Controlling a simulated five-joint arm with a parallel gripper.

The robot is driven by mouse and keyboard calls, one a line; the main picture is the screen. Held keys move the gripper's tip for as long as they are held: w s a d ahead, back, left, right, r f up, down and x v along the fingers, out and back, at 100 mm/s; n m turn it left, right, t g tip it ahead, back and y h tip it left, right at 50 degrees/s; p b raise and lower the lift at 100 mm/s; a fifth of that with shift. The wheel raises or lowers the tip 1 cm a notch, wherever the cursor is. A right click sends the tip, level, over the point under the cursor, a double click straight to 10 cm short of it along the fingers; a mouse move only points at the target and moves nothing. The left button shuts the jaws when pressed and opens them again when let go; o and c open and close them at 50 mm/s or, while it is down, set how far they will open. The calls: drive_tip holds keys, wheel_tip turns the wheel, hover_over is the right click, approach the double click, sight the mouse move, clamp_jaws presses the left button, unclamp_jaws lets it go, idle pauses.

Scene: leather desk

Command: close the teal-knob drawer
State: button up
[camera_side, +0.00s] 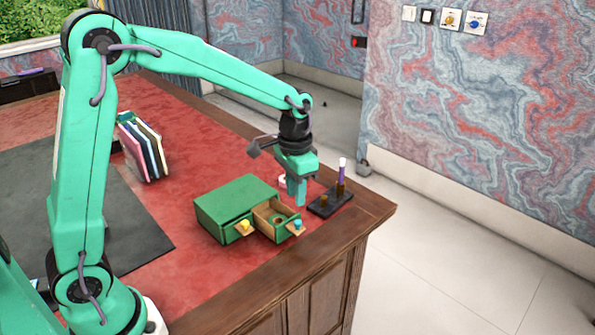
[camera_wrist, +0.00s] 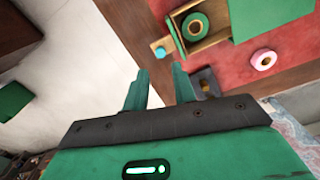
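A small green drawer box (camera_side: 225,203) sits on the red leather desk top. Its right drawer (camera_side: 268,222) is pulled out, with a teal knob (camera_side: 298,223) on its front. The wrist view shows this open drawer (camera_wrist: 218,38) with a green ring (camera_wrist: 195,27) inside and the teal knob (camera_wrist: 160,51) on its front. My gripper (camera_side: 298,199) points down beside the open drawer, on its right in the side view. In the wrist view its fingers (camera_wrist: 161,69) are apart with nothing between them. They appear clear of the knob.
The left drawer has a yellow knob (camera_side: 245,224). A dark stand (camera_side: 329,203) with a purple tube (camera_side: 341,178) is right of my gripper. A pink-and-white ring (camera_wrist: 263,60) lies beside the box. Books (camera_side: 143,150) stand behind. The desk edge is close in front.

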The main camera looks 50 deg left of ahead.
sight(297, 221)
drive_tip(key=shift+w+f, duration=0.25)
drive_tip(key=shift+f, duration=0.05)
drive_tip(key=shift+f, duration=0.15)
drive_tip(key=shift+f, duration=3.75)
clamp_jaws()
